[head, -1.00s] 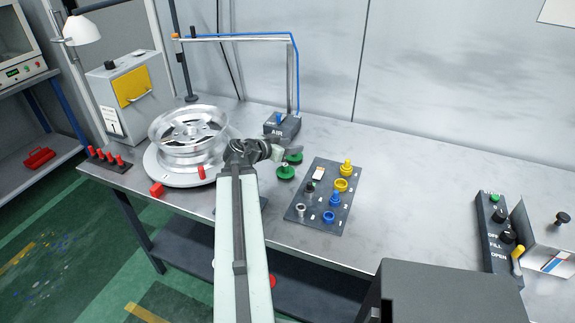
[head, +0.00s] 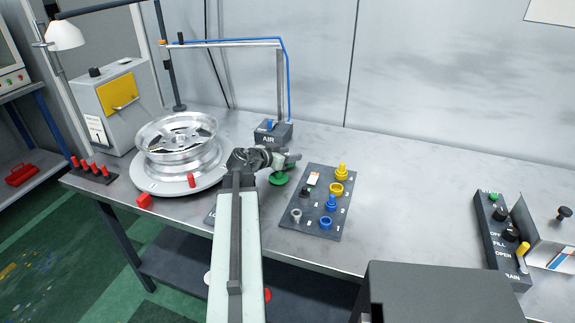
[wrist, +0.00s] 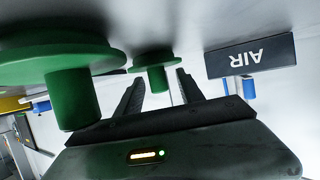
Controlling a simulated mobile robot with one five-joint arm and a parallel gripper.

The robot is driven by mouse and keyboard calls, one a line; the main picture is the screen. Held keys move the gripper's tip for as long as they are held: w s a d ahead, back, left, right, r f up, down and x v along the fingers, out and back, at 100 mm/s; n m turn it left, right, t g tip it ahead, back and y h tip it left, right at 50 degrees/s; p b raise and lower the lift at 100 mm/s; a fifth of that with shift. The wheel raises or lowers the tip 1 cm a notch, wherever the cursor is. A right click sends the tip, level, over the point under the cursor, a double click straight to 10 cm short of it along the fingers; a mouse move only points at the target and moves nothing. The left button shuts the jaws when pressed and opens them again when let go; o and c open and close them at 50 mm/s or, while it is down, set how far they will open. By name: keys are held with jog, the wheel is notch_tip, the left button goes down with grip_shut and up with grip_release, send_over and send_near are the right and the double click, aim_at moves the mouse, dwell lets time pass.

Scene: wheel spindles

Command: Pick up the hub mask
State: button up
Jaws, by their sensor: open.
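Two green discs with stubby round grips are in view; I take them for hub masks. In the wrist view, whose picture is upside down, one green disc (wrist: 152,59) lies ahead, its grip in line with the gap between my fingers. The other green disc (wrist: 70,55) is large and close at the left, beside my gripper. My gripper (wrist: 160,80) is open, with nothing between its fingers. In the head view my gripper (head: 289,159) is low over the bench beside a green disc (head: 280,179). The farther disc is mostly hidden there by the gripper.
The AIR box (head: 273,133) stands just behind my gripper. A dark board (head: 313,222) with yellow, blue and grey parts lies to the right. A wheel (head: 178,143) sits on a round plate at the left, with red pegs near it. The bench's right middle is clear.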

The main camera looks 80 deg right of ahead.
jog(key=shift+x, duration=0.9)
jog(key=shift+w, duration=0.1)
grip_shut()
notch_tip(320, 180, up, 12)
jog(key=p, duration=1.1)
jog(key=shift+p, duration=0.3)
